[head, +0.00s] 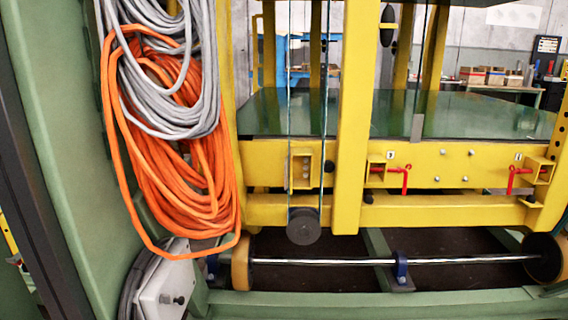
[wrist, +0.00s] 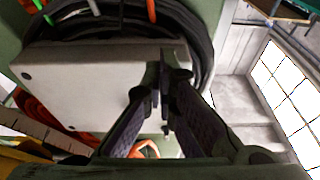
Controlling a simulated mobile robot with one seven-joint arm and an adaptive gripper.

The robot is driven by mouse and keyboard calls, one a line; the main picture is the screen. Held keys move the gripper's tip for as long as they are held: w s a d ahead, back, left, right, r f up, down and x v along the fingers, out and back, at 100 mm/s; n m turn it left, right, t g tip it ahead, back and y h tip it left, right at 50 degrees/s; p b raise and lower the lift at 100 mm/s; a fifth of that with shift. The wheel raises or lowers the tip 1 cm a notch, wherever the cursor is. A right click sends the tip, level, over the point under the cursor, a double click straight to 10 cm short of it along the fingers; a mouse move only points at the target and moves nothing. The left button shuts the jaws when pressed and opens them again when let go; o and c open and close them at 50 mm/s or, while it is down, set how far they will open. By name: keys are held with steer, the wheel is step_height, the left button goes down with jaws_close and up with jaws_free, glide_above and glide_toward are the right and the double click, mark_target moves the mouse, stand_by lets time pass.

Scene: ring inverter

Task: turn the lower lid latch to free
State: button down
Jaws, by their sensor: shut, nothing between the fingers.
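A pale grey box (head: 163,290) sits at the lower left in the head view, with a small dark knob-like fitting (head: 180,299) on its face. I cannot tell whether this fitting is the lower lid latch or how it is turned. In the wrist view a flat pale grey lid or panel (wrist: 85,82) with small dark spots near its left side fills the left and middle. My gripper (wrist: 165,95) is shut and empty, its fingertips in front of the panel's right part. The fingers hide that part, and I cannot tell whether they touch it. My gripper is out of the head view.
Orange cable coils (head: 180,150) and grey cable coils (head: 170,80) hang above the box. A yellow frame (head: 350,120) with red handles (head: 405,178) stands right of it. Black cables (wrist: 207,60) curve around the panel; a bright window (wrist: 285,75) lies right.

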steer(key=shift+s+r, duration=0.1)
steer(key=shift+s, duration=0.2)
steer(key=shift+s+p, duration=0.65)
steer(key=shift+s, duration=0.2)
stand_by(0.7)
steer(key=d, duration=0.6)
steer(key=shift+s+f, duration=0.3)
steer(key=shift+f, duration=0.1)
steer(key=shift+w+b, duration=0.15)
steer(key=shift+b, duration=0.15)
